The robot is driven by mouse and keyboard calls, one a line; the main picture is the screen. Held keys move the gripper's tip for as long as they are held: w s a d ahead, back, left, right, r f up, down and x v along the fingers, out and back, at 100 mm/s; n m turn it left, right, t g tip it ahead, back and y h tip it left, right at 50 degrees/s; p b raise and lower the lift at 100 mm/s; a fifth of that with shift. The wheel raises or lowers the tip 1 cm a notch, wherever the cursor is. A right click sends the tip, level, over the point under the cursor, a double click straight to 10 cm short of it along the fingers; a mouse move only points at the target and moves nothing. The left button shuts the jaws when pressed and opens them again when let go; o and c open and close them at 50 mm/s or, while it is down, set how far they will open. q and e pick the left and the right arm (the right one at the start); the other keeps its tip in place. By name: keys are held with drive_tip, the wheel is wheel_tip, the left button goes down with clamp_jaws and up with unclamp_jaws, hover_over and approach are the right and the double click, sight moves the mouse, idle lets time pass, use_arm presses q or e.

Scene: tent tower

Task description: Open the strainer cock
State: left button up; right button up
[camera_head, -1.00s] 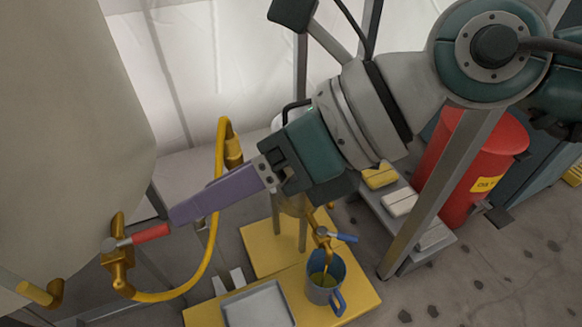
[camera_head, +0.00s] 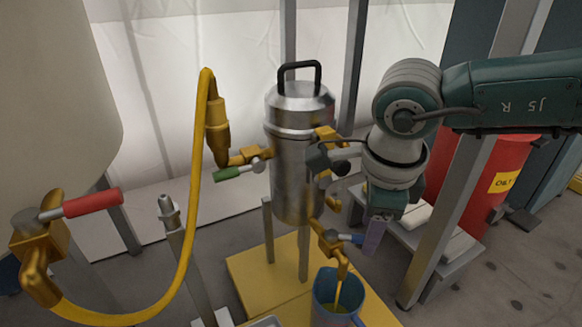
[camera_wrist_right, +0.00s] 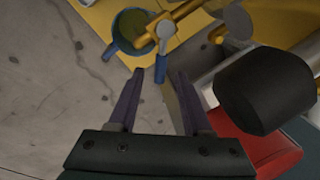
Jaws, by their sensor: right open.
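A steel strainer canister (camera_head: 292,165) with a black top handle stands on legs on a yellow base. A green-handled cock (camera_head: 240,170) joins its left side, where the yellow hose comes in. A blue-handled cock (camera_head: 350,238) sits at its bottom, above a blue mug (camera_head: 335,305) holding greenish liquid. My right gripper (camera_head: 372,240) has purple fingers and is beside the blue handle. In the right wrist view the open fingers (camera_wrist_right: 158,76) point at the blue handle (camera_wrist_right: 161,68), which appears between their tips; contact cannot be told. My left gripper is out of view.
A red-handled cock (camera_head: 75,205) on the large tank feeds the yellow hose (camera_head: 190,200). A red drum (camera_head: 490,180) and a grey step (camera_head: 440,235) stand at the right. A metal post (camera_head: 455,200) rises in front of the drum.

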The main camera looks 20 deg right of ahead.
drive_tip(key=shift+w+f, duration=0.1)
drive_tip(key=shift+f, duration=0.5)
clamp_jaws()
idle(1.1)
